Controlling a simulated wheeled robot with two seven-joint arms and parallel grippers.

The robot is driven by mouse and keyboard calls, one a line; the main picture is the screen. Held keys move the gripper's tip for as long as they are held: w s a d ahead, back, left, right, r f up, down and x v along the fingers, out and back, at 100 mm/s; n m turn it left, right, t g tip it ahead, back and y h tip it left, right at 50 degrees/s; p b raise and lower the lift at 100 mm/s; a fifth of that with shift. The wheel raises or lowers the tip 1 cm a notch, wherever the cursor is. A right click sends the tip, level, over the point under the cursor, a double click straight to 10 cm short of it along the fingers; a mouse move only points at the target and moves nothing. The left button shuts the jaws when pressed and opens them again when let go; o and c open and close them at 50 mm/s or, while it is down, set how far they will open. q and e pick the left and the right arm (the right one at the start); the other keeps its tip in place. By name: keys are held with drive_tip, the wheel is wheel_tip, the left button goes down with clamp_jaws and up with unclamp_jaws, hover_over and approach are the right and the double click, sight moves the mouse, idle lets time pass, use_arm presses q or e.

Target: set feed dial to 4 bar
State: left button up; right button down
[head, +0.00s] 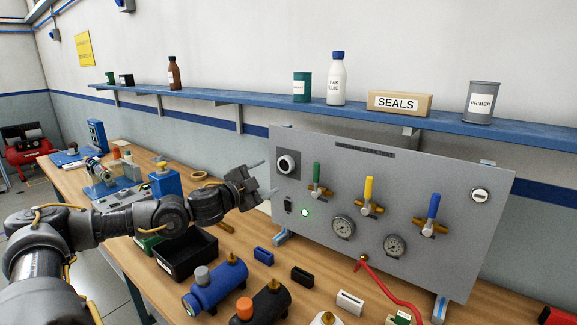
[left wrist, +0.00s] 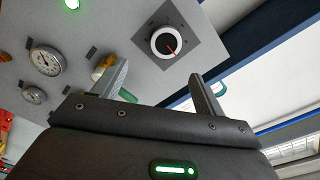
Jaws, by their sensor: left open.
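The feed dial (head: 287,164) is a round knob with a white ring on a dark square plate at the upper left of the grey panel (head: 440,262). In the left wrist view the dial (left wrist: 158,33) shows a dark centre and a red pointer; the scale marks are too small to read. My left gripper (head: 265,180) is open and empty, just left of the panel near the dial. My right gripper is not in view.
The panel also carries green (head: 316,174), yellow (head: 368,190) and blue (head: 433,206) valve handles, two gauges and a lit green lamp (head: 305,212). A blue shelf (head: 250,108) runs above. Below my arm are a black bin (head: 185,262) and blue cylinder (head: 215,288).

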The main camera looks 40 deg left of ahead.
sight(284, 165)
use_arm(q)
drive_tip(key=w+p, duration=0.1)
drive_tip(key=w, duration=0.1)
drive_tip(key=w+a+p, duration=0.1)
drive_tip(key=w+p, duration=0.1)
drive_tip(key=w, duration=0.1)
drive_tip(key=w+p, duration=0.1)
drive_tip(key=w, duration=0.2)
drive_tip(key=shift+w+a+r+p, duration=0.15)
drive_tip(key=shift+w+a+p, duration=0.1)
drive_tip(key=shift+p, duration=0.15)
drive_tip(key=shift+w, duration=0.4)
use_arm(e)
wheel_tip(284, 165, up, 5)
